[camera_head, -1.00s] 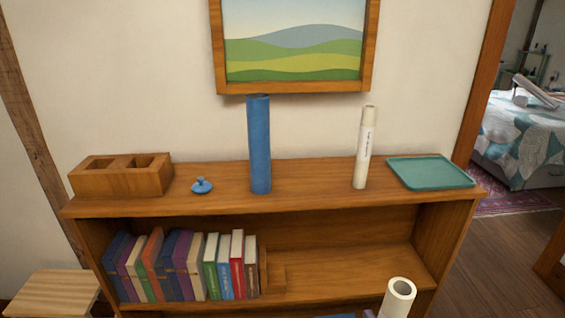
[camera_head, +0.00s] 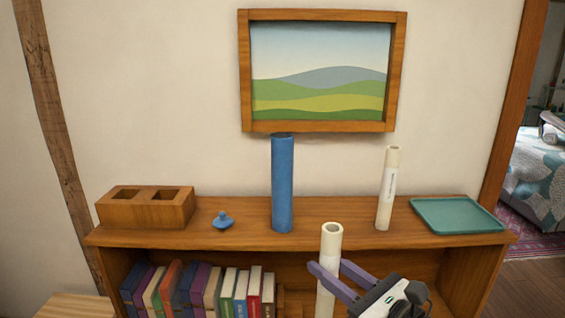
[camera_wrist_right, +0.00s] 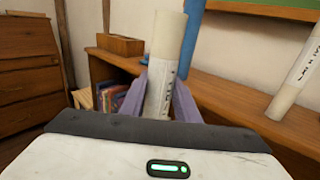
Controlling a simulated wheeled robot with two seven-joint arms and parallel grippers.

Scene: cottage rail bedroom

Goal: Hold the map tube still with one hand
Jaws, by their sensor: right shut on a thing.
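My right gripper (camera_head: 327,266) is shut on a white tube (camera_head: 331,240) in front of the bookshelf. The tube stands nearly upright with its open top end showing; its lower end is out of view. In the right wrist view the tube (camera_wrist_right: 168,50) sits between the purple fingers (camera_wrist_right: 161,95) and carries dark print on its side. A second white tube (camera_head: 387,195) with a printed label stands upright on the shelf top. A blue tube (camera_head: 282,185) stands there too, left of it. I cannot tell which is the map tube. My left gripper is not in view.
On the bookshelf top (camera_head: 340,213) are a wooden two-hole block (camera_head: 146,213), a small blue lid (camera_head: 222,221) and a teal tray (camera_head: 457,215). Several books (camera_head: 195,287) fill the lower shelf's left part. A framed landscape (camera_head: 320,75) hangs above.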

